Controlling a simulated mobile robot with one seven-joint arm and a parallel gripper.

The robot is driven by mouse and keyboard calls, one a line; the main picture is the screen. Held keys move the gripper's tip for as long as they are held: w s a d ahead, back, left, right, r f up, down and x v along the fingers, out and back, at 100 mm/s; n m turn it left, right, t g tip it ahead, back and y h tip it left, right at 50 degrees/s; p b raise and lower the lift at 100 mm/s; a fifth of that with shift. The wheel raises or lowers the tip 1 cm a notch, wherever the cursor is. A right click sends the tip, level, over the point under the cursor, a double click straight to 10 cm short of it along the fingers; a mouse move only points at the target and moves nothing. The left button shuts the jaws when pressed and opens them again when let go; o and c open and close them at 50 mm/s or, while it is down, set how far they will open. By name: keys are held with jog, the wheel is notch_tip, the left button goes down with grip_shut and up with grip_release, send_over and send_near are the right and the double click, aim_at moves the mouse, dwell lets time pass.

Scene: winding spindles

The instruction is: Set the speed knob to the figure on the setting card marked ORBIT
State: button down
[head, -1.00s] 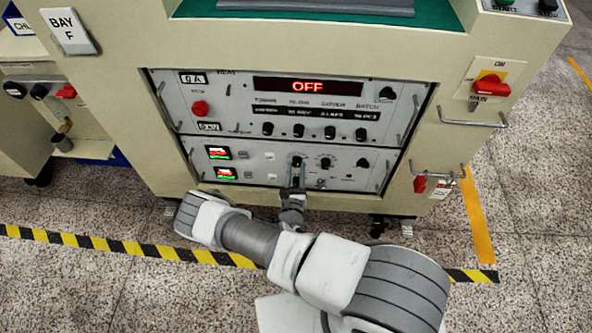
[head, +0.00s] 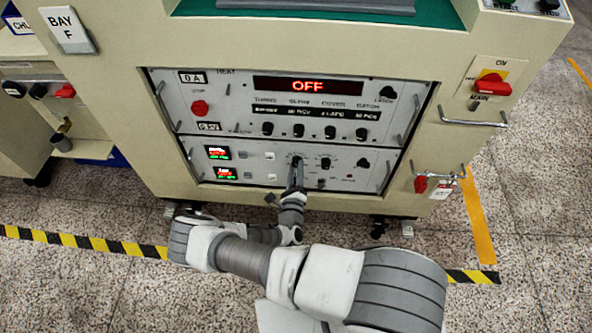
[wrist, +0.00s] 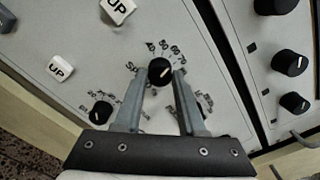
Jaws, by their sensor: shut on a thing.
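A black round knob (wrist: 159,70) with a white pointer line sits inside a ring of printed figures on the grey panel. Lettering beside it begins with "S" but is too blurred to read fully. My gripper (wrist: 164,72) is shut on this knob, one fingertip on each side. In the head view my gripper (head: 296,170) reaches the lower panel from below, and its fingers partly cover the knob. The pointer slants toward the scale; the figure it meets is too small to tell. I cannot make out a card marked ORBIT.
Other black knobs (head: 326,163) (head: 363,163) sit to the right. A red stop button (head: 200,108) and a display reading OFF (head: 307,86) are above. Metal handles flank the panel. A red main switch (head: 491,84) is at the right.

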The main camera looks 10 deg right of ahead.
dwell(0.4)
jog(key=c, duration=0.5)
grip_release()
jog(key=shift+s, duration=0.1)
